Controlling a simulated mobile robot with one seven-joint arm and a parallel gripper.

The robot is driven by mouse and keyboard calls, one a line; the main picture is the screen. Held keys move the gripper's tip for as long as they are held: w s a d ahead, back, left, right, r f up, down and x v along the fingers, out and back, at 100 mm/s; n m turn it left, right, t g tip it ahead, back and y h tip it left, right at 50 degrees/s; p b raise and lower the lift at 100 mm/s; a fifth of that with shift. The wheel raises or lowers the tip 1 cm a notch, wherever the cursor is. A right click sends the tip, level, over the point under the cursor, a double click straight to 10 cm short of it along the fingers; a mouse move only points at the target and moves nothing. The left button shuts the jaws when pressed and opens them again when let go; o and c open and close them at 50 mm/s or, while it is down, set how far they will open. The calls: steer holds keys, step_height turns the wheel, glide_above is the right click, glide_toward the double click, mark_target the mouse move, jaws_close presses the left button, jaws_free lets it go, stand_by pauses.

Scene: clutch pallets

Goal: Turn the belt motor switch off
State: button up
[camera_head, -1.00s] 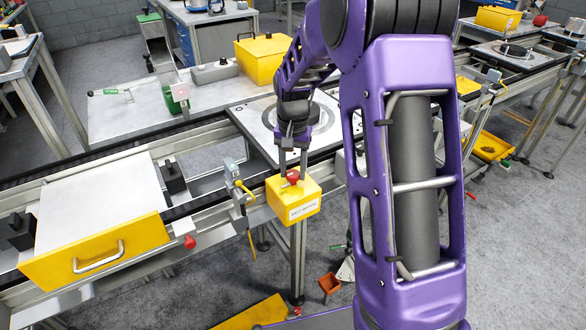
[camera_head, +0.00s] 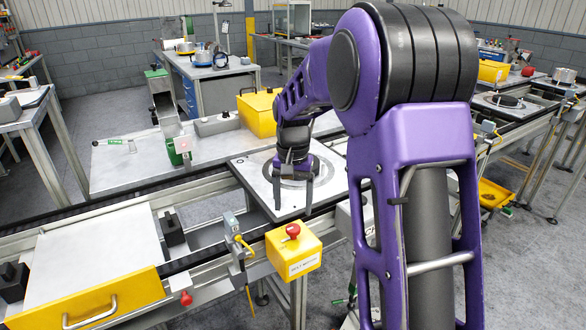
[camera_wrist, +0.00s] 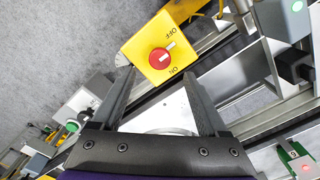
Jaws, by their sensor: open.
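The belt motor switch is a yellow box (camera_head: 293,257) labelled BELT MOTOR with a red knob (camera_head: 292,231) on top, at the conveyor's front edge. In the wrist view the box (camera_wrist: 140,48) shows OFF and ON lettering, and the knob (camera_wrist: 157,60) carries a pale slanted bar. The bar's upper right end points toward the OFF lettering. My gripper (camera_head: 293,208) is open and empty, pointing down above the pallet plate, behind and apart from the knob. In the wrist view its fingers (camera_wrist: 158,74) flank the near side of the box without gripping it.
The pallet plate (camera_head: 247,182) with a dark ring lies on the conveyor behind the box. A sensor bracket (camera_head: 236,232) with a yellow cable stands left of the box. A yellow bin (camera_head: 258,112) stands on the back table.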

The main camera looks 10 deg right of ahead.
mark_target(293, 227)
step_height(293, 227, up, 11)
stand_by(0.4)
